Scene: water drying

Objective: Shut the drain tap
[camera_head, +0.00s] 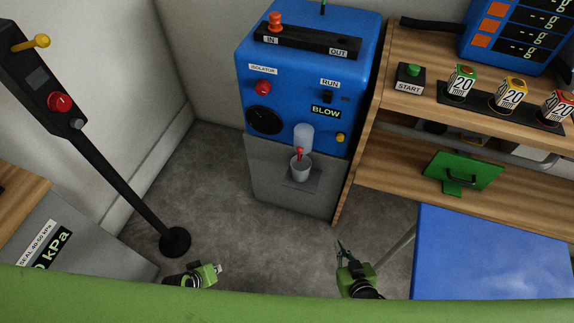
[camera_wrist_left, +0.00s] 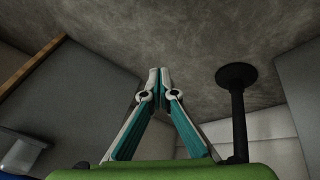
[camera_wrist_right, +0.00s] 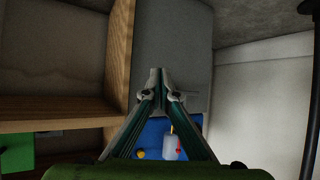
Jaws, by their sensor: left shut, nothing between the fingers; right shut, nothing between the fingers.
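The blue dryer machine (camera_head: 350,45) stands at the back centre on a grey base. A translucent bowl (camera_head: 303,136) hangs on its front, with a small red drain tap (camera_head: 299,153) at its lower end, above a grey cup (camera_head: 301,168). The tap's setting is too small to tell. In the right wrist view, the bowl (camera_wrist_right: 171,146) and the red tap (camera_wrist_right: 179,150) show beyond the fingers, partly hidden. My right gripper (camera_head: 340,243) is shut and empty, low in front of the machine, apart from the tap. My left gripper (camera_head: 218,268) is shut and empty, further left.
The machine also bears a red isolator knob (camera_head: 263,88), a black dial (camera_head: 264,120) and a yellow knob (camera_head: 340,137). A black post (camera_head: 125,185) stands left. A wooden shelf (camera_head: 390,150) and a blue panel (camera_head: 490,250) are right. Grey floor (camera_head: 225,205) lies clear between.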

